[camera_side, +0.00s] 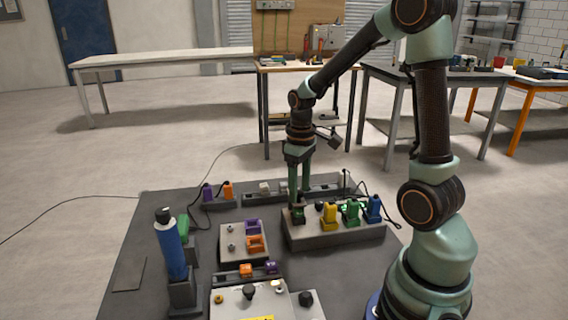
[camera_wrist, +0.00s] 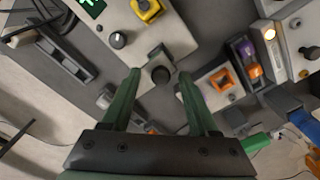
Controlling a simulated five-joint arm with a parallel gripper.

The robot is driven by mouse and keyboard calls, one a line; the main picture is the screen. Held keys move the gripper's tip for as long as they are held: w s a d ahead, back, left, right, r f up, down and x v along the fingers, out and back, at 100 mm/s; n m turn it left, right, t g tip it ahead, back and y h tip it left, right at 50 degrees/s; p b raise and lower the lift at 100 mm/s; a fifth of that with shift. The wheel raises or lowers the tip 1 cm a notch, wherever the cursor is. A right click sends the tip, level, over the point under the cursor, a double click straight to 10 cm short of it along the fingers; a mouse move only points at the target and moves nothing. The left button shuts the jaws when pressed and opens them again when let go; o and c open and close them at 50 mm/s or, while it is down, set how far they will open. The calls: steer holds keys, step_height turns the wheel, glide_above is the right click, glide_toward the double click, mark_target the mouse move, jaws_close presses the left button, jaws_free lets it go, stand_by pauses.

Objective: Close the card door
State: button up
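I cannot make out for sure which part is the card door. My gripper (camera_side: 299,205) points down at the left end of a grey module (camera_side: 330,238) with yellow, green and blue blocks on top. In the wrist view my gripper (camera_wrist: 158,78) has its two green fingers spread apart. The fingers hide part of that module in the side view.
A blue cylinder (camera_side: 171,248) stands at the left of the dark board (camera_side: 130,275). A small module with purple and orange blocks (camera_side: 254,243) is left of my gripper. A box with knobs (camera_side: 235,303) is at the front. The board's left side has bare room.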

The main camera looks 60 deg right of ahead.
mark_target(299, 191)
step_height(299, 191, up, 12)
stand_by(0.6)
steer(key=shift+r, duration=0.1)
steer(key=s+a+t, duration=0.4)
steer(key=a+t, duration=0.1)
steer(key=a, duration=0.8)
steer(key=shift+a+r+t, duration=0.2)
steer(key=shift+r+t, duration=0.05)
steer(key=shift+t, duration=0.05)
steer(key=shift+o, duration=0.3)
